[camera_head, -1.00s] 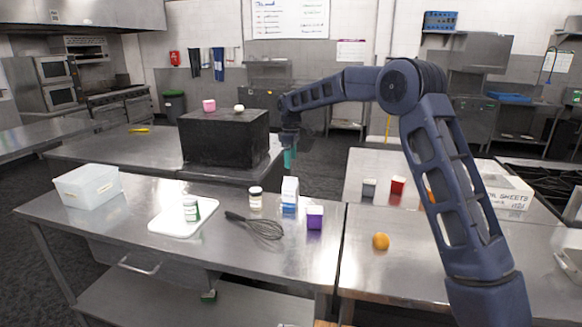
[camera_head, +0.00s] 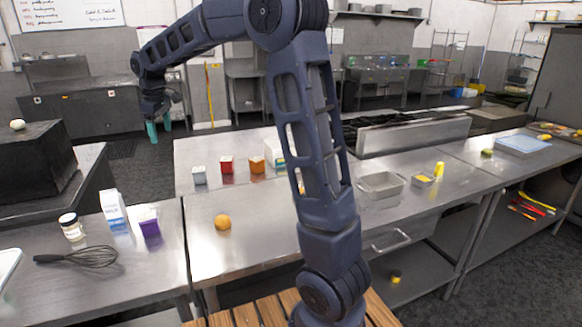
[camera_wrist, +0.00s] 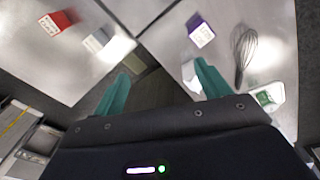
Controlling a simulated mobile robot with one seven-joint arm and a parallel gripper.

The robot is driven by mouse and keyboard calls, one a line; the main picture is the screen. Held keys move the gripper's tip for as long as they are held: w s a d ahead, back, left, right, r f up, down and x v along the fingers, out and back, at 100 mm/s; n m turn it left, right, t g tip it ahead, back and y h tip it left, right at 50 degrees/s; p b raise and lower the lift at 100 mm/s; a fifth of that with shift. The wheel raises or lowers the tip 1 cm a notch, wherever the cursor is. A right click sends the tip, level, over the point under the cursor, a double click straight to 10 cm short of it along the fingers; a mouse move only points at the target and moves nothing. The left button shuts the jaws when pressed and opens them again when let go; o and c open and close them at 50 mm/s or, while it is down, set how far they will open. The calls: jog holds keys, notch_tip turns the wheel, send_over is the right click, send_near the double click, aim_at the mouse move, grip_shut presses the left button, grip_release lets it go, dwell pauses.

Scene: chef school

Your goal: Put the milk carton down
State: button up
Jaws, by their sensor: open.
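The white milk carton (camera_head: 112,208) with blue on it stands upright on the left metal table, close beside a purple box (camera_head: 150,228). My gripper (camera_head: 159,127) is raised beyond the tables in the head view, apart from the carton, with its teal fingers pointing down. In the wrist view, my gripper (camera_wrist: 162,82) is open, with nothing between its spread fingers. A pale shape beside the right finger there may be the carton, partly hidden.
A whisk (camera_head: 80,256) and a lidded jar (camera_head: 71,227) lie near the carton. An orange (camera_head: 222,222), a red box (camera_head: 227,165) and a grey box (camera_head: 199,175) sit on the middle table. A black block (camera_head: 30,165) stands at left. Bare tabletop surrounds the orange.

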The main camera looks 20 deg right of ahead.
jog(key=s+d+r+m+t, duration=0.1)
jog(key=s+d+r+m, duration=0.15)
jog(key=s+d, duration=0.6)
jog(key=s+d+r+m+t, duration=0.1)
jog(key=s+d+m, duration=0.3)
jog(key=d, duration=0.8)
jog(key=s+d+f+m, duration=0.3)
jog(key=s+d, duration=0.3)
jog(key=s, duration=0.4)
jog(key=s+d+f+m+t, duration=0.1)
jog(key=s+d+f+m, duration=0.2)
jog(key=s, duration=0.7)
notch_tip(320, 180, down, 2)
jog(key=d, duration=0.3)
jog(key=shift+f, duration=0.25)
